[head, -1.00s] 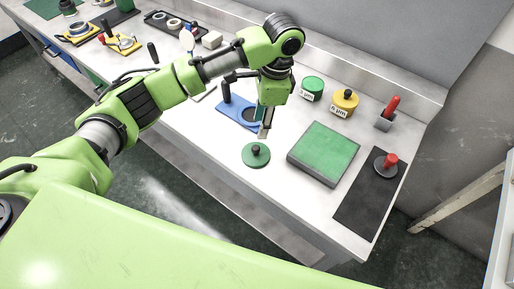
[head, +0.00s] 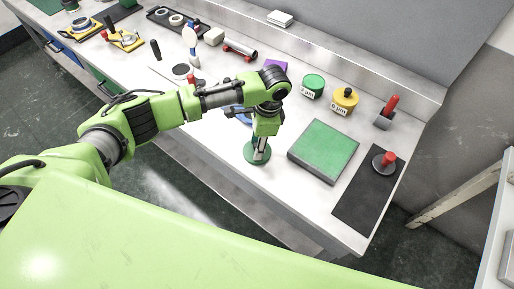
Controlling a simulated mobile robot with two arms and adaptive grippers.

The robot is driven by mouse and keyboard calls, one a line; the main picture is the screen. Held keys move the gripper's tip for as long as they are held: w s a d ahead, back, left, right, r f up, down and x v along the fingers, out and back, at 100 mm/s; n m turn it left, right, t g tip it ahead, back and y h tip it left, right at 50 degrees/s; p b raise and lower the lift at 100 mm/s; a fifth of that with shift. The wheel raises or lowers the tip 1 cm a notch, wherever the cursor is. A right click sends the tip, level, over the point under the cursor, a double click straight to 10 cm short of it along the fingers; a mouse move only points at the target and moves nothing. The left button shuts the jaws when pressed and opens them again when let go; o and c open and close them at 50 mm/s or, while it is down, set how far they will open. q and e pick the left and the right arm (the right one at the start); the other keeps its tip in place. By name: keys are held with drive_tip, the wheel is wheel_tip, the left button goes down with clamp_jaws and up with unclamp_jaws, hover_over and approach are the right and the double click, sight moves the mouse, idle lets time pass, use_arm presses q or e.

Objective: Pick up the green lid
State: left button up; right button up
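The green lid (head: 250,159) is a flat round disc lying on the light workbench, left of the green square plate. In the head view my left gripper (head: 258,158) is directly over it, pointing down, with its fingertips at the middle of the lid. The fingers hide the lid's black knob. I cannot tell whether the fingers are closed on the knob. The lid appears to rest flat on the bench. My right gripper is not in view.
A green square plate (head: 324,150) lies just right of the lid. Behind stand a green jar (head: 313,86) and a yellow jar (head: 344,101). A black mat (head: 362,205) with a red-knobbed disc (head: 384,163) is at right. A blue item (head: 243,117) is partly behind my arm.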

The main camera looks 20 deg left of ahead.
use_arm(q)
clamp_jaws()
drive_tip(key=shift+r, duration=0.1)
